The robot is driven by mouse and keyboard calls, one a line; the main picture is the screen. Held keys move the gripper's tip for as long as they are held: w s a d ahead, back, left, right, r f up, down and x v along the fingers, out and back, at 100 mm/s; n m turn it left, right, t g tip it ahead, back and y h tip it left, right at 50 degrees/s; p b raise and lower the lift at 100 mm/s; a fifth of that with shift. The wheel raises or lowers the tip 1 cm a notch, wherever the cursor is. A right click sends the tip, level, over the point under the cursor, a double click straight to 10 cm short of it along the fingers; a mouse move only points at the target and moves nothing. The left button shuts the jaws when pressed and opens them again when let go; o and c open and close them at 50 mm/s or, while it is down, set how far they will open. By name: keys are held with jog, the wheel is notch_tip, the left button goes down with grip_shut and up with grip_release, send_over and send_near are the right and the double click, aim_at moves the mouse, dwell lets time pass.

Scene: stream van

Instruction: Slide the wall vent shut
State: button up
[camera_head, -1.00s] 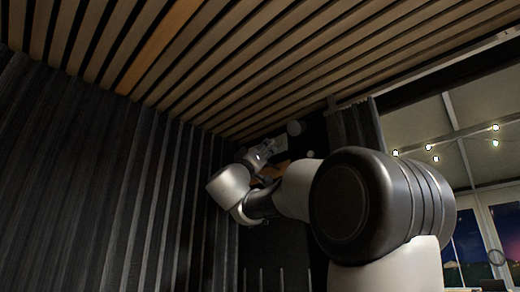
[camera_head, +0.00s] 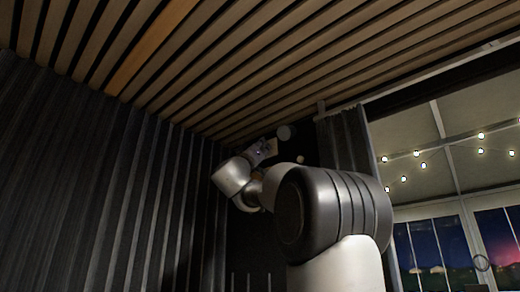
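My gripper (camera_head: 266,147) is small and far off in the head view, at the end of my arm, high up near the dark back corner below the slatted ceiling. My own arm links fill the middle and hide much of the wall behind. The gripper is too small and dark to tell whether its fingers are apart or holding anything. I cannot make out the wall vent; it may be hidden or too dark to see.
A pale round object (camera_head: 284,132) shows just beyond the gripper, with a smaller one (camera_head: 300,159) below it. Dark pleated curtain (camera_head: 110,190) covers the left wall. A dark curtain (camera_head: 345,139) hangs right of the arm, beside windows (camera_head: 436,243) and string lights (camera_head: 422,166).

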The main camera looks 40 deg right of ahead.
grip_shut()
jog(key=shift+w+a, duration=0.1)
jog(key=shift+w, duration=0.3)
jog(key=o, duration=0.6)
grip_release()
jog(key=shift+w, duration=0.1)
jog(key=shift+c, duration=0.2)
jog(key=v, duration=1.2)
